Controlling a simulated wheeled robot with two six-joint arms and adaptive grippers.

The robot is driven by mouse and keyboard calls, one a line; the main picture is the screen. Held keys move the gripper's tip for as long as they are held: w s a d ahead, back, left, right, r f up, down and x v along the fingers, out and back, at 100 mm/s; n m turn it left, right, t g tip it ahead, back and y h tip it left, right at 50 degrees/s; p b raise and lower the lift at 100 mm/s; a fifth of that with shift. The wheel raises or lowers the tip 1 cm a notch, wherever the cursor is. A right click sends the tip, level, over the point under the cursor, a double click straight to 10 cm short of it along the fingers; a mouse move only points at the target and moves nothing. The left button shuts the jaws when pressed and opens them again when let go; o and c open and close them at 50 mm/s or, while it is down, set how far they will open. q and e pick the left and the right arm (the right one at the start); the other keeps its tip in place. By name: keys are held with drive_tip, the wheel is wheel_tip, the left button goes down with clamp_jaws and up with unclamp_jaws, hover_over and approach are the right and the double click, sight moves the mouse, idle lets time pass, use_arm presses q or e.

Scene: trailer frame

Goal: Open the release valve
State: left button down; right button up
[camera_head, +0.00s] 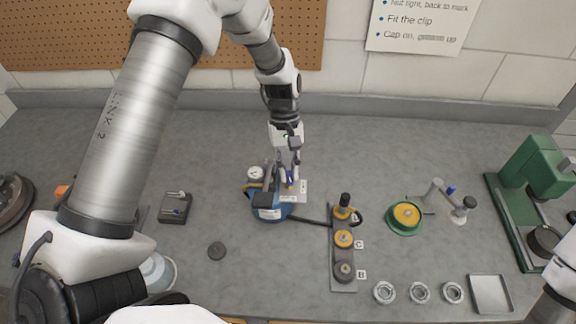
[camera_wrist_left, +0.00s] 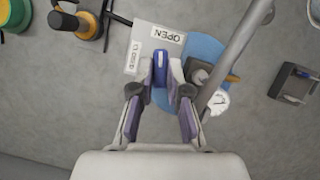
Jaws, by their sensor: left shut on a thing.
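The release valve's blue lever (camera_wrist_left: 161,68) is between the fingertips of my left gripper (camera_wrist_left: 161,78), which is shut on it in the left wrist view. The lever's free end points roughly towards the OPEN label (camera_wrist_left: 166,34); the CLOSED label (camera_wrist_left: 131,57) is to its left. Both labels are on a pale plate (camera_wrist_left: 146,36) beside the blue pump body (camera_wrist_left: 203,48). In the head view my left gripper (camera_head: 291,174) reaches down from above onto the blue pump (camera_head: 270,212), partly hiding the lever. My right gripper is outside the views.
A round gauge (camera_head: 256,173) stands on the pump's far side. A hose runs right to a rack (camera_head: 341,270) with knobs. A green reel (camera_head: 404,230), several metal rings (camera_head: 420,292), a tray (camera_head: 490,295) and a green press (camera_head: 525,180) are farther right. The back bench is clear.

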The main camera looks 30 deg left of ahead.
use_arm(q)
drive_tip(key=shift+d+m+y, duration=0.1)
drive_tip(key=shift+m+y, duration=0.3)
drive_tip(key=shift+m, duration=0.8)
drive_tip(key=shift+g, duration=0.3)
drive_tip(key=c, duration=1.1)
unclamp_jaws()
drive_tip(key=shift+c, duration=0.2)
drive_tip(key=shift+w, duration=0.1)
drive_tip(key=shift+p, duration=0.3)
drive_tip(key=v, duration=1.2)
